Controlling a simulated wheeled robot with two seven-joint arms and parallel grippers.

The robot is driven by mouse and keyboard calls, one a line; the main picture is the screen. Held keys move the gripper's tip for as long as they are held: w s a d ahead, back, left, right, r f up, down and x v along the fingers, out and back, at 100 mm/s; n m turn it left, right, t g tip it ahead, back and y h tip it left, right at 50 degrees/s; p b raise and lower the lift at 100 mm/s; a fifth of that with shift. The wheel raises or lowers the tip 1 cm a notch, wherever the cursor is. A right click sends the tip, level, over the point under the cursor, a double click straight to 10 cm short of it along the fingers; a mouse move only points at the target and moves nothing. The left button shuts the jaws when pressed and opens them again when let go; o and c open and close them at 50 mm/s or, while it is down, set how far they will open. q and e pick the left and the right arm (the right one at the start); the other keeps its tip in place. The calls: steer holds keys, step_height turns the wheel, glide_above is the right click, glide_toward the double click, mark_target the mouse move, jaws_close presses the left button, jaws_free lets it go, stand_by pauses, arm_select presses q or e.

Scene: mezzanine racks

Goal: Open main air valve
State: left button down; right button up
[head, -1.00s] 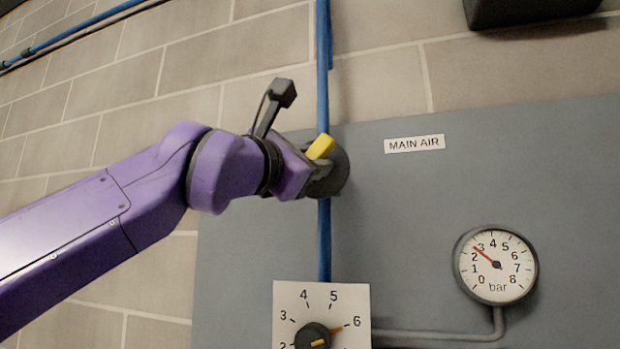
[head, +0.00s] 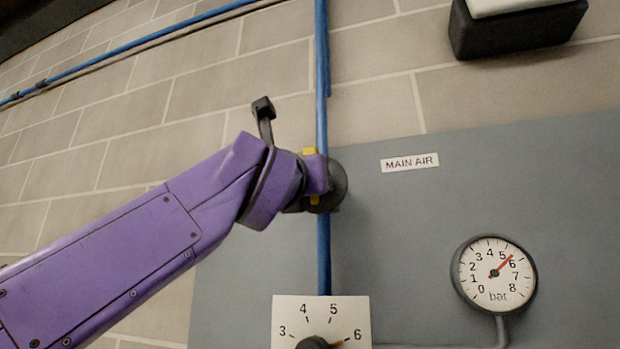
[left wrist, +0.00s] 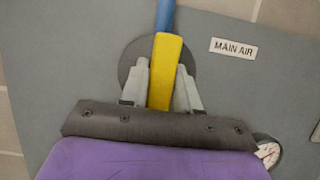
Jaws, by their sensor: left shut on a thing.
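The main air valve is a round dark body (head: 338,187) on the vertical blue pipe, left of the MAIN AIR label (head: 410,162). Its yellow handle (left wrist: 165,70) lies between the fingers of my left gripper (left wrist: 161,88), which is shut on it. In the left wrist view the handle points up, nearly in line with the blue pipe (left wrist: 165,15). In the head view only small yellow ends of the handle show above and below my left gripper (head: 318,180). The pressure gauge (head: 494,275) reads between 5 and 6 bar. My right gripper is not in view.
A regulator knob with a white numbered scale (head: 295,315) is below the valve, its pointer near 6. A black box (head: 515,30) is on the wall at upper right. The grey panel (head: 580,180) right of the label is clear.

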arm_select(q)
steer(key=shift+a+n, duration=0.1)
steer(key=shift+n, duration=0.3)
steer(key=c, duration=0.9)
jaws_free()
steer(key=shift+s+f+b, duration=0.2)
steer(key=shift+b, duration=0.15)
steer(key=b+v, duration=0.5)
steer(key=v, duration=0.5)
steer(key=shift+r, duration=0.1)
